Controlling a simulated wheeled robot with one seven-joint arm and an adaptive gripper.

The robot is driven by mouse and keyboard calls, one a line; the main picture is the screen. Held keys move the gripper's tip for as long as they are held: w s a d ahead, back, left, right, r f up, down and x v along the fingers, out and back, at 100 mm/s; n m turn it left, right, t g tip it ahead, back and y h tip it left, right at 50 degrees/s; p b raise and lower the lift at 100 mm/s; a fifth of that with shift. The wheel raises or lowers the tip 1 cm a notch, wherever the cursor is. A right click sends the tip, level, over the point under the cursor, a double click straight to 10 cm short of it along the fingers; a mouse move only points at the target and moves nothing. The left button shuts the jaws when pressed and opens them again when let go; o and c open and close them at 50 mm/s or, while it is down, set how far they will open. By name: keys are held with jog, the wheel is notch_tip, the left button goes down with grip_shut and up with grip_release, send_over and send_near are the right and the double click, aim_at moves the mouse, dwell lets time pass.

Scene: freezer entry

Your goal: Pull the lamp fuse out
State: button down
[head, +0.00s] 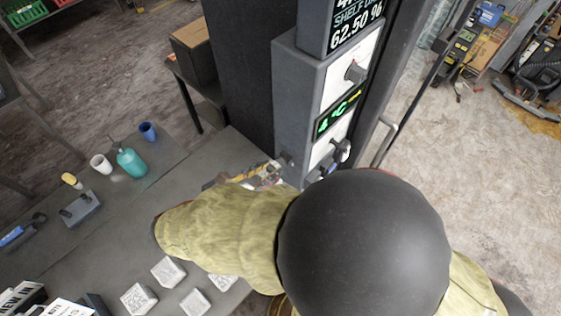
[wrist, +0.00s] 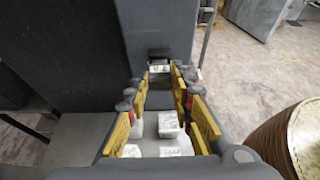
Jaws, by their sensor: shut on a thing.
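My gripper (wrist: 160,70) shows in the wrist view with its yellow-edged fingers reaching forward to the grey control column (wrist: 155,30). The fingers are shut on a small piece at their tips, which I take to be the lamp fuse (wrist: 159,68). It looks pale in front, with a dark part (wrist: 158,54) behind it against the column's face. I cannot tell whether it is still seated. In the head view my gripper (head: 277,168) is at the column's lower left side, partly hidden by my own arm. The fuse cannot be made out there.
The column's front (head: 338,100) carries knobs and a green-lit display (head: 338,113). Several pale blocks (head: 168,272) lie on the grey table (head: 110,240) below the arm. A teal bottle (head: 131,162), white cup (head: 101,164) and blue cup (head: 148,131) stand farther back. Open floor lies right.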

jog(key=shift+s+a, duration=0.1)
dwell(0.3)
jog(key=shift+s+a+p, duration=0.45)
jog(key=shift+s+a, duration=1.35)
jog(key=shift+s, duration=0.3)
